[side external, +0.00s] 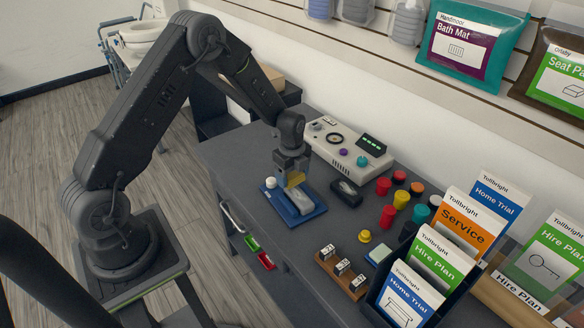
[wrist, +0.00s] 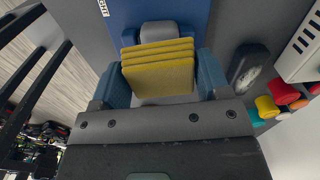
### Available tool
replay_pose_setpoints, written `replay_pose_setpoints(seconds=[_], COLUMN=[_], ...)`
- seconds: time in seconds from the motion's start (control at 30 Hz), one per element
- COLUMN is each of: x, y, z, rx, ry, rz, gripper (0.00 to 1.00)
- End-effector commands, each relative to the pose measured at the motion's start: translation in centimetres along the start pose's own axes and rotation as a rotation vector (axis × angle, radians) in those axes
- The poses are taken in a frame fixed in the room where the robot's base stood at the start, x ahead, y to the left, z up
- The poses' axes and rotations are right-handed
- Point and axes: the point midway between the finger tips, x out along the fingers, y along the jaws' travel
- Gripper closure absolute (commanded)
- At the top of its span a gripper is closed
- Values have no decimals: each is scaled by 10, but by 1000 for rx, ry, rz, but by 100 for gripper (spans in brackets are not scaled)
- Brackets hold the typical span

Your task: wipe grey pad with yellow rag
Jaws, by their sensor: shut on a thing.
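The yellow rag (wrist: 158,66) is a folded, layered block held between the two blue fingers of my gripper (wrist: 160,80) in the wrist view. In the side external view the rag (side external: 296,179) shows under my gripper (side external: 292,172), at the far end of the grey pad. The grey pad (side external: 300,204) is a rounded, elongated block on a blue board (side external: 313,212). In the wrist view the pad (wrist: 158,31) shows beyond the rag, which hides part of it. I cannot tell whether the rag touches the pad.
A white knob (side external: 270,183) stands at the board's left corner. A dark oval device (side external: 346,193) lies close on the right, with a grey control box (side external: 345,150) behind. Red, yellow and teal cylinders (side external: 401,199) stand farther right. Dark bench space is free in front of the board.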

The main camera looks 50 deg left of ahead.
Motion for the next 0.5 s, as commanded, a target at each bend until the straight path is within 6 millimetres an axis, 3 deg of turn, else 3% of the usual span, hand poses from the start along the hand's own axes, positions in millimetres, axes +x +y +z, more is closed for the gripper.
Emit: replay_pose_setpoints(seconds=[0.23,0.5], x=[30,28], y=[1,3], z=[-2,-28], rx=[1,3], ry=[1,0], rz=[3,0], gripper=[50,53])
